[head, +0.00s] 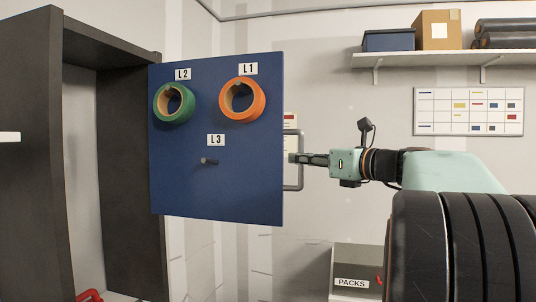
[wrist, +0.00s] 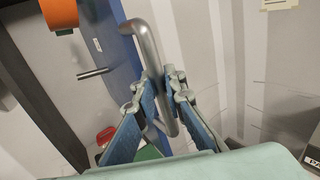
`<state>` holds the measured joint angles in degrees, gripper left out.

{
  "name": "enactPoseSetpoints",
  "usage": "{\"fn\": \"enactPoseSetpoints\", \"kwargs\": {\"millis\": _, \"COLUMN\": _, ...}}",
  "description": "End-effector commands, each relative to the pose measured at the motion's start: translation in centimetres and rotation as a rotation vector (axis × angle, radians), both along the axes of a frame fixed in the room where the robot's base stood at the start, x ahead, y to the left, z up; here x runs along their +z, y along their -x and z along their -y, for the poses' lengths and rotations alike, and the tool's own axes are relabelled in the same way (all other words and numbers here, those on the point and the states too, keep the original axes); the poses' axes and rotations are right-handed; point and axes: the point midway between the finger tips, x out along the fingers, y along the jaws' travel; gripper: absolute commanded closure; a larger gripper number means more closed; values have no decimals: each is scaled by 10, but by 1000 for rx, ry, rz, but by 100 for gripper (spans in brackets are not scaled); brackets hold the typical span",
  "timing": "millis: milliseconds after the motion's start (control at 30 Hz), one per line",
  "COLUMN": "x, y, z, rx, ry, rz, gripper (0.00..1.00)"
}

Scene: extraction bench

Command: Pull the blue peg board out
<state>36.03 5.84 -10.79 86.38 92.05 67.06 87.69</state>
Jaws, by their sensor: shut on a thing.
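The blue peg board (head: 225,190) stands upright in front of a dark cabinet frame. A green roll (head: 174,104) hangs at L2 and an orange roll (head: 242,98) at L1. The L3 peg (head: 209,161) is bare. A grey bar handle (head: 299,178) sticks out from the board's right edge. My gripper (head: 294,158) comes from the right and is shut on this handle. In the wrist view the handle (wrist: 146,46) runs between the two fingers (wrist: 163,88), and the board's blue edge (wrist: 118,45) is just left of it.
The dark cabinet (head: 135,170) is at the left. A wall shelf (head: 440,59) with boxes and black rolls is high on the right. A grey box marked PACKS (head: 354,263) is low, below my arm. A planner board (head: 468,111) hangs on the wall.

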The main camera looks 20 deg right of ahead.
Motion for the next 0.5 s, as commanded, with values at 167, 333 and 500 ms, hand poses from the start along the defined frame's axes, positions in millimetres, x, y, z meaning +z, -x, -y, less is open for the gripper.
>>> {"fn": "enactPoseSetpoints", "kwargs": {"millis": 167, "x": 0, "y": 18, "z": 26, "rx": -3, "ry": -1, "rz": -5, "gripper": 100}}
{"fn": "enactPoseSetpoints", "kwargs": {"millis": 333, "x": -2, "y": 26, "z": 37, "rx": -2, "ry": 0, "rz": -4, "gripper": 100}}
{"fn": "enactPoseSetpoints", "kwargs": {"millis": 500, "x": -2, "y": 28, "z": 40, "rx": -2, "ry": 1, "rz": -4, "gripper": 100}}
